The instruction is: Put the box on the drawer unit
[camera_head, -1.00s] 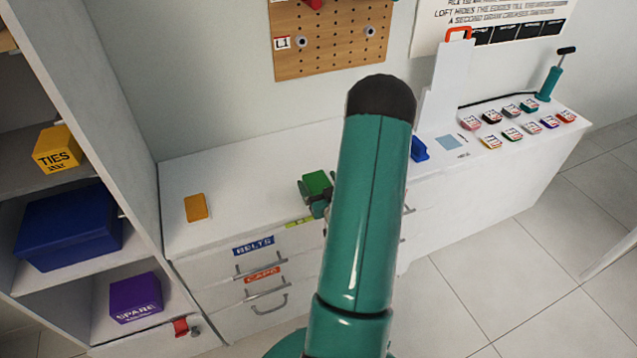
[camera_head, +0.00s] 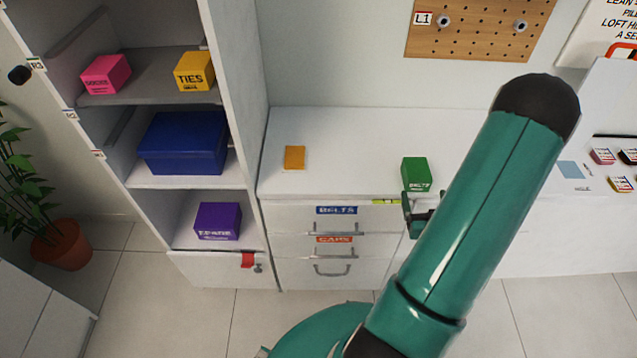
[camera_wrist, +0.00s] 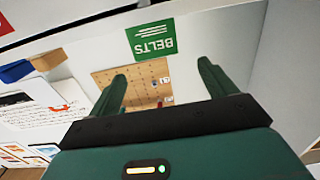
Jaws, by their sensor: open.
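A green box labelled BELTS (camera_head: 416,173) stands on the white top of the drawer unit (camera_head: 345,140), near its front edge. In the wrist view the green box (camera_wrist: 151,37) shows upside down, beyond my fingertips and clear of them. My gripper (camera_head: 412,207) is open at the front edge of the drawer unit, just in front of the box, partly hidden by my arm. In the wrist view my gripper (camera_wrist: 162,72) has its two fingers apart with nothing between them.
An orange flat item (camera_head: 295,158) lies left on the top. The open wardrobe at left holds pink (camera_head: 106,74), yellow (camera_head: 194,71), blue (camera_head: 183,143) and purple (camera_head: 217,221) boxes. A pegboard (camera_head: 480,35) hangs behind. The top between the orange item and green box is clear.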

